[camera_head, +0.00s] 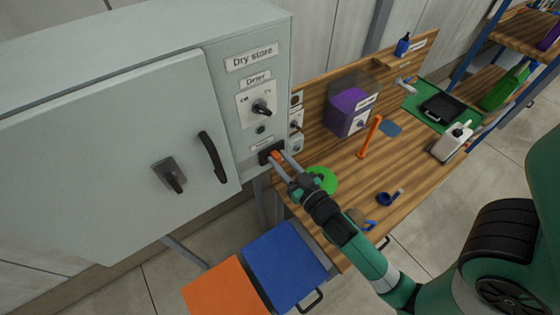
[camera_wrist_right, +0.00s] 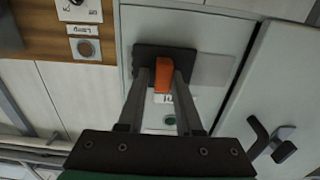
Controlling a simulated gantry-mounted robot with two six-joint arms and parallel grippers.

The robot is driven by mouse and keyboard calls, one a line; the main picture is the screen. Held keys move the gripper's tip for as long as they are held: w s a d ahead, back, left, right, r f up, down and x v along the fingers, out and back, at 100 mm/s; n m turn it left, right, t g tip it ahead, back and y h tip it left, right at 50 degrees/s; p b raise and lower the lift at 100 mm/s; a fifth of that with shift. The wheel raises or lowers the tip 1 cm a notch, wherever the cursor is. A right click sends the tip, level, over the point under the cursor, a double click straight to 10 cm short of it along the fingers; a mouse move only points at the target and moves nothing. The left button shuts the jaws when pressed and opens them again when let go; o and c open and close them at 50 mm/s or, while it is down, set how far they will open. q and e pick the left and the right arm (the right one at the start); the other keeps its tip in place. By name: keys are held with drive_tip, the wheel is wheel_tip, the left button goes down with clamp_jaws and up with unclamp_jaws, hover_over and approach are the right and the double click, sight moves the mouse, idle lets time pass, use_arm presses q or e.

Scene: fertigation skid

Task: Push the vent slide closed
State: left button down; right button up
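The vent slide is a small orange tab (camera_wrist_right: 181,76) on a dark plate (camera_wrist_right: 160,53), set on the grey dry store cabinet (camera_head: 262,95). In the head view the orange tab (camera_head: 275,154) shows at the cabinet's lower right, partly covered by my right gripper (camera_head: 280,162). My right gripper's two fingers are apart and reach up to the plate. In the wrist view (camera_wrist_right: 160,90) the tab stands close by the right-hand finger, with a gap to the left-hand finger. I cannot tell whether a finger touches it. My left gripper is in neither view.
The cabinet door has a black handle (camera_head: 212,157) and a latch (camera_head: 169,176) left of the slide. A wooden bench (camera_head: 345,190) stands to the right, with a purple box (camera_head: 348,112), an orange bar (camera_head: 370,137) and a green disc (camera_head: 323,180). Blue and orange bins (camera_head: 285,262) are below.

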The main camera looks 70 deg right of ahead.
drive_tip(key=o, duration=0.3)
drive_tip(key=shift+s+a+f, duration=0.15)
drive_tip(key=shift+s+a, duration=0.05)
drive_tip(key=shift+s, duration=0.1)
drive_tip(key=shift+b+v, duration=1.85)
drive_tip(key=shift+v, duration=3.65)
